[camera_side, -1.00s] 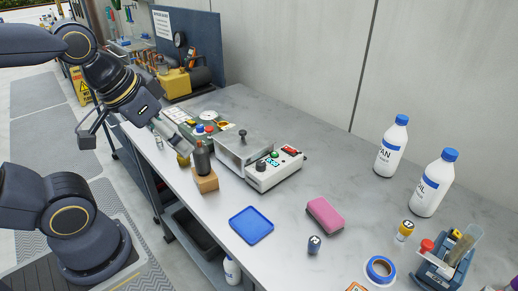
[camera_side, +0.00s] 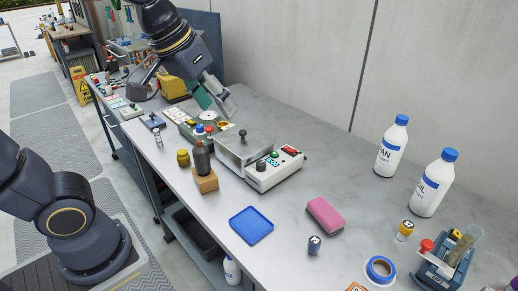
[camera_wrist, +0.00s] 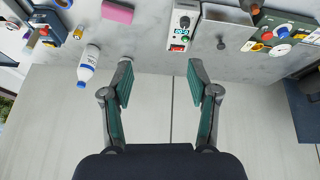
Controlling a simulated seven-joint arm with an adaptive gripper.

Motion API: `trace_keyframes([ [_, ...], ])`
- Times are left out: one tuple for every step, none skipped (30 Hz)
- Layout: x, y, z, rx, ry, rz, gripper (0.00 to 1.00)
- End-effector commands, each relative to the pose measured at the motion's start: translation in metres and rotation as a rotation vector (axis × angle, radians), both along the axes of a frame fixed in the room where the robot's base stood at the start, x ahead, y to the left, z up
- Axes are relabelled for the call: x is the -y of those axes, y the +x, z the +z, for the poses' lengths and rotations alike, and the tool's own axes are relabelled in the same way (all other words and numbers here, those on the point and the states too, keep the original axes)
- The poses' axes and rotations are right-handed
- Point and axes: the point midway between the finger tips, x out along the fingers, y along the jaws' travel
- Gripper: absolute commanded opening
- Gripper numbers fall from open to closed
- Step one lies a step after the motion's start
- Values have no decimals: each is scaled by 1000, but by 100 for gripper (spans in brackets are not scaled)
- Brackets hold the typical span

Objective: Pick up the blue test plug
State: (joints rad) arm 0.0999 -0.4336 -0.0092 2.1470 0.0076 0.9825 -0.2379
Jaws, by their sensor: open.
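A small dark blue plug (camera_side: 314,244) with a pale marked top stands upright on the bench, in front of the pink sponge (camera_side: 324,214). I take it for the blue test plug; I cannot make it out in the wrist view. My gripper (camera_side: 217,100) is over the back of the bench, above and behind the metal-covered box, far to the left of the plug. In the wrist view my gripper (camera_wrist: 160,70) has its two fingers wide apart with nothing between them.
A yellow-topped plug (camera_side: 405,230), a blue tape roll (camera_side: 380,269) and a blue holder (camera_side: 442,267) stand to the right. Two white bottles (camera_side: 391,147) (camera_side: 433,184) stand near the wall. A blue tray (camera_side: 251,225) and a control box (camera_side: 275,168) lie left of the plug.

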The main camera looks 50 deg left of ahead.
Motion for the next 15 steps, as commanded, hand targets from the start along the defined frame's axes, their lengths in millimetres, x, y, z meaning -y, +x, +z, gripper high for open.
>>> trace_keyframes([
  [15,21,-3,-41,-5,-19,60],
  [25,33,-5,-62,-7,-28,60],
  [39,48,-10,-92,-8,-42,60],
  [50,59,-15,-117,-7,-55,60],
  [62,70,-22,-142,-6,-67,60],
  [79,82,-33,-176,-2,-88,60],
  [92,91,-42,-200,3,-102,60],
  [104,98,-51,-224,9,-118,60],
  [121,105,-66,-257,18,-141,60],
  [133,109,-77,-279,26,-159,60],
  [143,112,-88,-301,35,-176,60],
  [156,114,-102,-327,47,-198,60],
  [164,114,-113,-346,56,-215,60],
  [172,114,-122,-362,64,-229,60],
  [179,112,-133,-383,74,-246,60],
])
